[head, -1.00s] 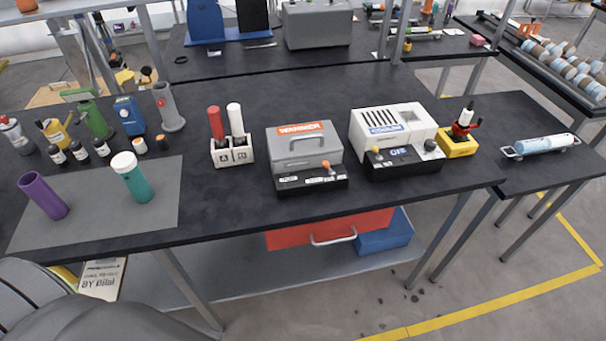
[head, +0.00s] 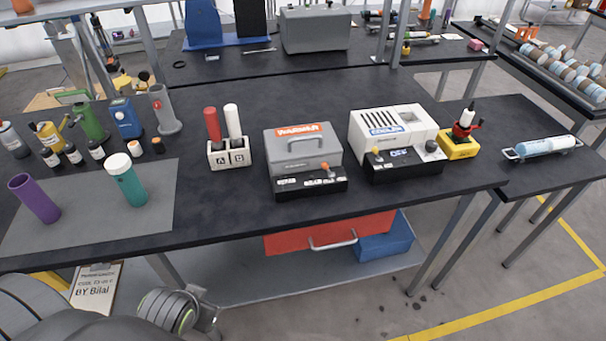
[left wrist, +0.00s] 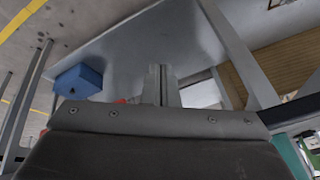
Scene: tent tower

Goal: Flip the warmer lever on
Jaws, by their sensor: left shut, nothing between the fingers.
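The warmer (head: 302,150) is a grey box with a handle on top and an orange label, standing on the black table in the head view. Its black front panel (head: 300,185) carries a small lever with an orange tip (head: 328,168) at the right end. The lever's exact setting is too small to tell. My left gripper (left wrist: 161,84) shows in the left wrist view with its fingers together and empty. It is low and apart from the warmer; part of my left arm shows at the bottom left of the head view. My right gripper is not in view.
The white cooling unit (head: 388,130) stands right of the warmer. A white A/B holder (head: 229,153) with red and white sticks stands left. Purple (head: 34,198) and teal (head: 126,182) cylinders stand on a grey mat (head: 95,225). A red drawer (head: 300,237) hangs under the tabletop.

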